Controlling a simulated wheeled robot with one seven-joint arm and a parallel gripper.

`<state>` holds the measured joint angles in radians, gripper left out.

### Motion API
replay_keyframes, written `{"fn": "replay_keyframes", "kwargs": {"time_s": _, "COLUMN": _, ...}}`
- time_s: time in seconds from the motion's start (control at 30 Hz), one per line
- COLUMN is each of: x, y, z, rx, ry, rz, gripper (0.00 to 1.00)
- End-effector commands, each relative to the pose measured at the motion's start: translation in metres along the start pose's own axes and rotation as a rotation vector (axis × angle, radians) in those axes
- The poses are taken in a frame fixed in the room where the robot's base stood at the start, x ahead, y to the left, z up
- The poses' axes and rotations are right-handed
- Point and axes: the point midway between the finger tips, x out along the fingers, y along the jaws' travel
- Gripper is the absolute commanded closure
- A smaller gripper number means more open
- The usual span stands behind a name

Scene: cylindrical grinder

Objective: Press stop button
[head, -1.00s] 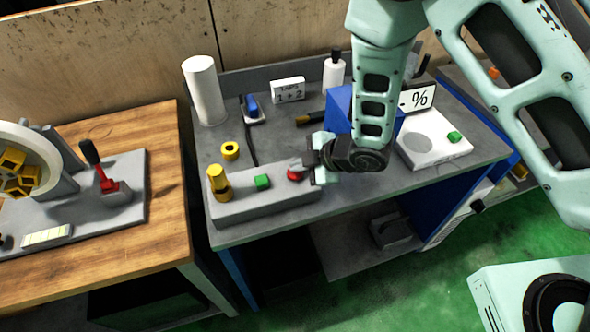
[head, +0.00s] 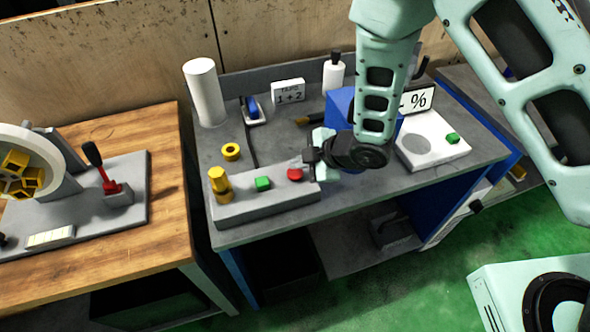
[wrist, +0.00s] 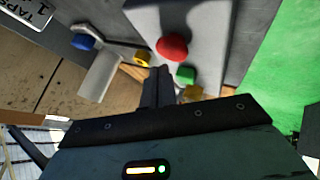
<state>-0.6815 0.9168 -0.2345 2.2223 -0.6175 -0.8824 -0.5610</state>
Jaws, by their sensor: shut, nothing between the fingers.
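The red button (head: 295,174) sits on the right end of the grey control box (head: 235,205), on the grey bench. It also shows in the wrist view (wrist: 172,46), just ahead of my fingertips. The green button (head: 263,184) sits to its left on the same box. My gripper (head: 307,158) is shut and empty, at the right end of the box and close beside the red button. In the wrist view its closed fingers (wrist: 157,80) show apart from the button in the picture. I cannot tell the exact gap.
A yellow post (head: 219,184) stands at the box's left end, with a yellow ring (head: 231,151) behind. A blue block (head: 341,108) and a white scale (head: 433,143) stand on the right. A wooden table (head: 150,245) with a red lever (head: 107,178) is at left.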

Motion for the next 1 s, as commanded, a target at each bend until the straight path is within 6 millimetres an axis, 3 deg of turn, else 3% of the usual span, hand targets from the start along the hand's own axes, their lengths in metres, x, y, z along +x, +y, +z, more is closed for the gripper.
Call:
{"fn": "replay_keyframes", "kwargs": {"time_s": 0.23, "x": -0.004, "y": 0.003, "z": -0.003, "rx": 0.000, "ry": 0.000, "rz": 0.001, "gripper": 1.00}}
{"fn": "replay_keyframes", "kwargs": {"time_s": 0.7, "x": -0.035, "y": 0.026, "z": -0.025, "rx": 0.000, "ry": 0.000, "rz": 0.001, "gripper": 1.00}}
{"fn": "replay_keyframes", "kwargs": {"time_s": 1.0, "x": -0.035, "y": 0.025, "z": -0.025, "rx": 0.000, "ry": 0.000, "rz": 0.000, "gripper": 1.00}}
